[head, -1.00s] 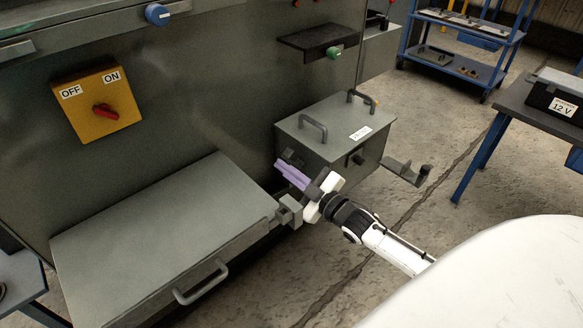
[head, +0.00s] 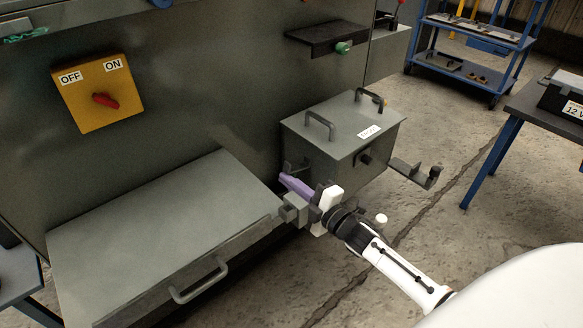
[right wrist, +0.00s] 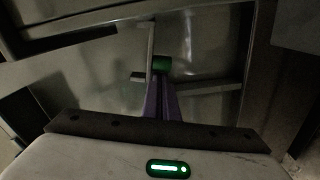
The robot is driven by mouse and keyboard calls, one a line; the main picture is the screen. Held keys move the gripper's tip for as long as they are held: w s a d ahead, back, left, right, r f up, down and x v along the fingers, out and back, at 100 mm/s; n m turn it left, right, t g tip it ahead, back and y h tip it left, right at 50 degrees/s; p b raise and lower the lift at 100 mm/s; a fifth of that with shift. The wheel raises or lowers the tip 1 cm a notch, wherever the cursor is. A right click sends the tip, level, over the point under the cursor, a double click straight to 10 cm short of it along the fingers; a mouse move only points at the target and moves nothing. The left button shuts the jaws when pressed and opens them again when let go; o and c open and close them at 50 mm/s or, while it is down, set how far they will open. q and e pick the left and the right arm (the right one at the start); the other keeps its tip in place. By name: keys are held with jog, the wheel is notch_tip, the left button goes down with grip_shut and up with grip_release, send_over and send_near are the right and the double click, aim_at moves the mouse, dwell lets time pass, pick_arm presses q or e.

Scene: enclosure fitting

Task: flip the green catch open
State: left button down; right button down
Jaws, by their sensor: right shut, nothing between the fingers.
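A green cylinder-like piece (right wrist: 162,64), seemingly the catch, shows in the right wrist view just beyond my fingertips, beside a thin grey upright bar. I cannot tell whether the fingers touch it. My right gripper (head: 284,178) has purple fingers that are shut and empty; they also show in the right wrist view (right wrist: 160,82). In the head view it is low in front of the machine, between the grey sloped cover (head: 160,225) and the grey lidded box (head: 330,150). The green piece at its tips is hidden there. My left gripper is not in view.
A green knob (head: 343,47) sits under a dark shelf above the box. A grey bracket (head: 415,172) sticks out right of the box. A yellow OFF/ON switch plate (head: 100,95) is at left.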

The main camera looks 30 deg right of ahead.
jog(key=shift+d+f+n, duration=0.1)
jog(key=shift+f+n, duration=0.15)
jog(key=shift+n, duration=0.15)
jog(key=shift+r, duration=0.1)
